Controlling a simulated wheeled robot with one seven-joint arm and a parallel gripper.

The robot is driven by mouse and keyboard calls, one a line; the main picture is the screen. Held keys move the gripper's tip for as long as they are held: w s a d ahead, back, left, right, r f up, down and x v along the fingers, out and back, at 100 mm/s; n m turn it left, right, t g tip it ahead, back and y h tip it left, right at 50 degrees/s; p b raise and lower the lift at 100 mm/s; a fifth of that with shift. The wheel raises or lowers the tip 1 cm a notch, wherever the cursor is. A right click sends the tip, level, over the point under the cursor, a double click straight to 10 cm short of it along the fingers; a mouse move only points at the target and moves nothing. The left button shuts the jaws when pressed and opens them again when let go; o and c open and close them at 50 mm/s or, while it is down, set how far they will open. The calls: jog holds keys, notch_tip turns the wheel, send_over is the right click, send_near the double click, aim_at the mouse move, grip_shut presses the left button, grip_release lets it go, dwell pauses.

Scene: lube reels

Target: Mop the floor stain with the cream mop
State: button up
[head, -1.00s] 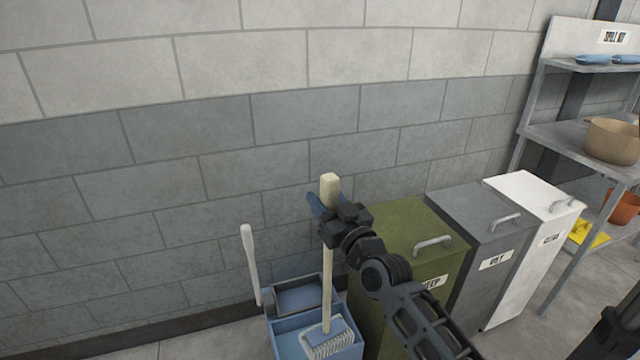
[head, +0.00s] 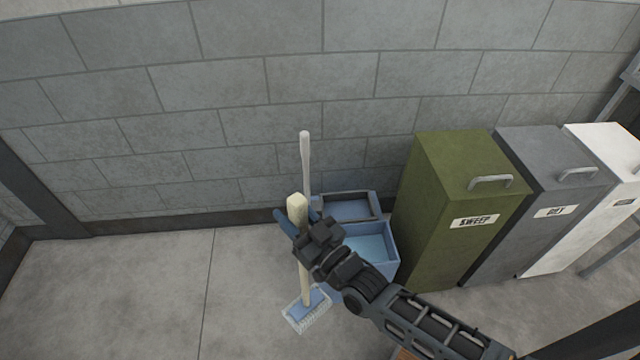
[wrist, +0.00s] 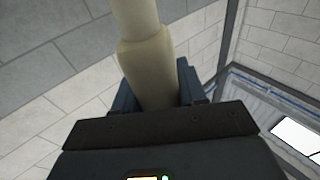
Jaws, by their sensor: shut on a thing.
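The cream mop (head: 297,206) has a pale wooden handle and a blue head with white fringe (head: 307,311). My gripper (head: 300,222) is shut on the upper handle, its blue fingers on either side. The mop stands nearly upright, its head outside the bucket, to the front left over grey floor. I cannot tell whether the fringe touches the floor. In the wrist view the handle (wrist: 148,65) rises between the fingers. No floor stain shows in these views.
A blue mop bucket (head: 385,258) stands by the wall, partly behind my arm; another pale handle (head: 305,160) rises behind it. Green (head: 410,210), grey (head: 545,160) and white (head: 605,150) bins stand to the right. Floor (head: 150,290) to the left is clear.

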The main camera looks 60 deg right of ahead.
jog(key=w+a+f+n+y, duration=0.2)
jog(key=w+a+f+y, duration=0.2)
jog(key=a+f, duration=0.3)
jog(key=a, duration=0.4)
jog(key=shift+w+a+f+n+t, duration=0.2)
jog(key=shift+a+f+n+t, duration=0.05)
jog(key=shift+a+n+t, duration=0.05)
dwell(0.4)
